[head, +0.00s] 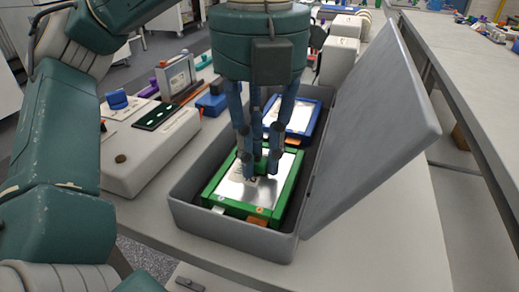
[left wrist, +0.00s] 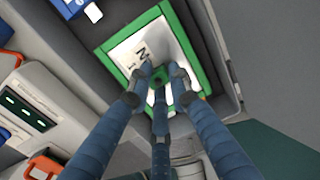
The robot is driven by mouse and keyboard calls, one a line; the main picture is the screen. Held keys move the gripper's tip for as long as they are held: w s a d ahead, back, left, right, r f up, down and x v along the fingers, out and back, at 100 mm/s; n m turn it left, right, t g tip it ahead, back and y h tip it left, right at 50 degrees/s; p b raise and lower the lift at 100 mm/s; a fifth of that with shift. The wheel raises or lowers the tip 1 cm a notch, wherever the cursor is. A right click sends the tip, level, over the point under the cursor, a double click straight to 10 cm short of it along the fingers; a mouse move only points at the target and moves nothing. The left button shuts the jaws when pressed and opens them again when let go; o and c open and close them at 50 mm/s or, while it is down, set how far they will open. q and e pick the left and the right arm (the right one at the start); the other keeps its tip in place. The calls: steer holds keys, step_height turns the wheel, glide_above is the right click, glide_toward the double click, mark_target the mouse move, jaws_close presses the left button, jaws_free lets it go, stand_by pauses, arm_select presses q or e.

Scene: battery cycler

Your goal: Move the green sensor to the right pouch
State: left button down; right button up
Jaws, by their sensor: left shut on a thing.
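My left gripper (head: 262,172) reaches straight down into an open grey case. Its fingers are shut on a small green piece, the green sensor (head: 262,156), which is mostly hidden between the fingers. The sensor also shows as a dark green knob in the left wrist view (left wrist: 158,82). It is over a silver pouch (head: 237,188) in a green frame (head: 240,208) at the front of the case; I cannot tell whether it touches the pouch. A second silver pouch (head: 298,113) in a blue frame lies behind it. My right gripper is not in view.
The grey case (head: 190,218) has its lid (head: 378,120) raised on the right. A pale device (head: 150,148) with a dark display stands left of the case. A blue block (head: 212,101) is behind it. Another bench (head: 480,90) is at the right.

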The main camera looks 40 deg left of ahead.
arm_select(q)
steer(key=shift+f, duration=0.1)
steer(key=c, duration=1.5)
jaws_free()
step_height(320, 180, up, 12)
steer(key=shift+r, duration=0.1)
